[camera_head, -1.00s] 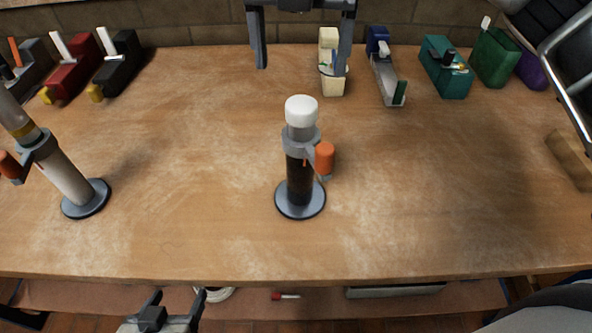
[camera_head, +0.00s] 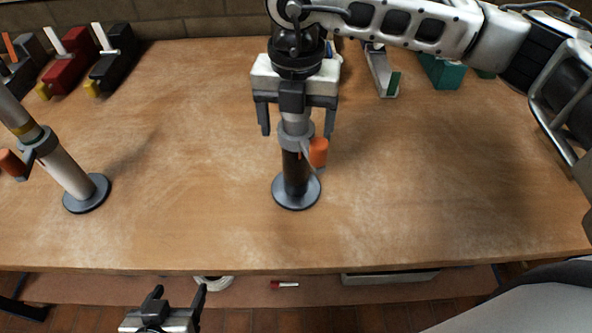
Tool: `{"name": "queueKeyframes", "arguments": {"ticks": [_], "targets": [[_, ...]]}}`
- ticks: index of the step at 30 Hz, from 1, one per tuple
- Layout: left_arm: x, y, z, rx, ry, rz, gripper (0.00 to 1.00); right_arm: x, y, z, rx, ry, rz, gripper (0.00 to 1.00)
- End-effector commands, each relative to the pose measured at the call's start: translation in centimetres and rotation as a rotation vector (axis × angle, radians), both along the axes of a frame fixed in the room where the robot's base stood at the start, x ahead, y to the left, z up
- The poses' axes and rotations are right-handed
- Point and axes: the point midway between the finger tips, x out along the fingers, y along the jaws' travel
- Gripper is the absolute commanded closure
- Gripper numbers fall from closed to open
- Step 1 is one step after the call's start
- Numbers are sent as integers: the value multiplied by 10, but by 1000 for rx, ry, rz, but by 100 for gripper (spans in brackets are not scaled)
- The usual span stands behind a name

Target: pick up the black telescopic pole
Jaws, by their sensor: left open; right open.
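The black telescopic pole (camera_head: 296,172) stands upright on a round grey base near the middle of the workbench. It has a grey collar with an orange knob (camera_head: 318,152) on its right side. My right gripper (camera_head: 297,130) is open, pointing down, with one finger on each side of the pole's upper part in the picture; I cannot tell whether they touch it. The gripper hides the pole's white top. My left gripper (camera_head: 178,298) is open and empty, low in front of the bench's front edge.
A white pole (camera_head: 68,172) with an orange knob leans at the left. Red (camera_head: 70,62) and black (camera_head: 113,60) tools stand at the back left. A grey holder (camera_head: 382,72) and a teal box (camera_head: 442,70) stand at the back right. The bench between is clear.

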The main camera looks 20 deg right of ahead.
Motion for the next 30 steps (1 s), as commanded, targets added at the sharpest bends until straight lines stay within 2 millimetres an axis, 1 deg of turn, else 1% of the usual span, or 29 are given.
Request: {"name": "queueKeyframes", "arguments": {"ticks": [5,8,9,11,12,13,14,24,30], "targets": [[1,0,0,0,-2,1,31,0,0,0,0,0,0,22],[1,0,1,0,-4,1,31,0,0,0,0,0,0,47],[1,0,1,0,-4,1,31,0,0,0,0,0,0,58],[1,0,1,0,-6,2,31,0,0,0,0,0,0,75],[1,1,2,0,-6,2,31,0,0,0,0,0,0,86],[1,1,2,-1,-7,2,31,0,0,0,0,0,0,94],[2,1,2,-1,-7,2,31,0,0,0,0,0,0,100],[2,1,3,-2,-9,3,31,1,0,3,2,-3,0,100],[2,1,2,-2,-9,3,31,1,1,17,2,-4,0,100]]}}
